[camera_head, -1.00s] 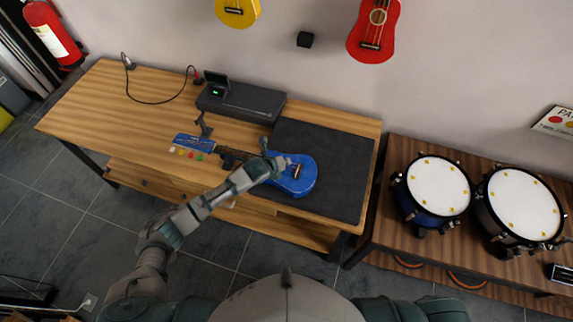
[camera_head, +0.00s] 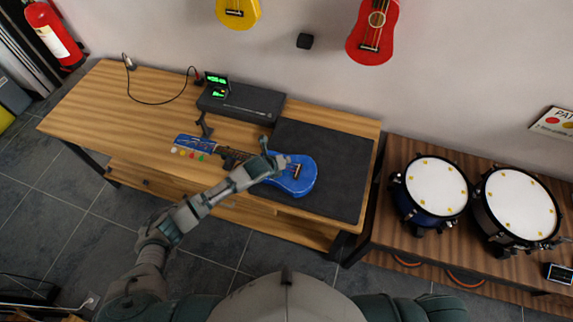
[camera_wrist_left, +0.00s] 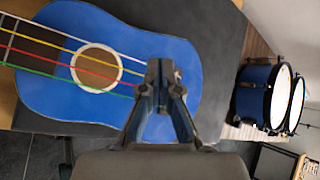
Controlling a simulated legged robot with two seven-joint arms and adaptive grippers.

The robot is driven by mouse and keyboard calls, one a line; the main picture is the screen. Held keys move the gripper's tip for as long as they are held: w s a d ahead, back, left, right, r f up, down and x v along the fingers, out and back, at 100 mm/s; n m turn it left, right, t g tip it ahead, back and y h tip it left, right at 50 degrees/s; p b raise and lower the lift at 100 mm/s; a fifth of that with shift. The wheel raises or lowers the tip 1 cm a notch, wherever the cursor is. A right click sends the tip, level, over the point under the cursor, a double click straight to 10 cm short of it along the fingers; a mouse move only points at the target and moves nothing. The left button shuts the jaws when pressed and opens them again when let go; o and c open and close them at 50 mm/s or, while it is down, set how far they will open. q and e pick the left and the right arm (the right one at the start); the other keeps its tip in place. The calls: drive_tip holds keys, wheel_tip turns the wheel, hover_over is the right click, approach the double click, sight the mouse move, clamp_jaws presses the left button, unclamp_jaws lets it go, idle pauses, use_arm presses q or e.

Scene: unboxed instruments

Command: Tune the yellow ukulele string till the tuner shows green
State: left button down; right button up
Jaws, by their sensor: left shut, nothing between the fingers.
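The blue ukulele (camera_head: 303,182) lies with its body on the dark mat and its headstock (camera_head: 186,142) pointing left. White, yellow, red and green pegs show along the headstock's near side. In the left wrist view, white, yellow, red and green strings cross the ukulele (camera_wrist_left: 190,48). My left gripper (camera_head: 281,161) is shut and empty over the body, beside the sound hole. In the wrist view its closed tips (camera_wrist_left: 160,76) are close to the strings; contact cannot be told. The tuner (camera_head: 217,80) has its screen lit green. My right gripper is out of view.
A dark box (camera_head: 242,101) stands behind the ukulele, and a cable (camera_head: 160,101) runs on the table. A dark stand (camera_head: 205,126) is near the headstock. The mat (camera_head: 345,160) is clear at right. Drums (camera_head: 436,184) stand on another table. Ukuleles (camera_head: 373,32) hang on the wall.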

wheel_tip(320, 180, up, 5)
drive_tip(key=p, duration=0.4)
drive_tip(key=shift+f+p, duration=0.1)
drive_tip(key=shift+p, duration=0.2)
idle(1.4)
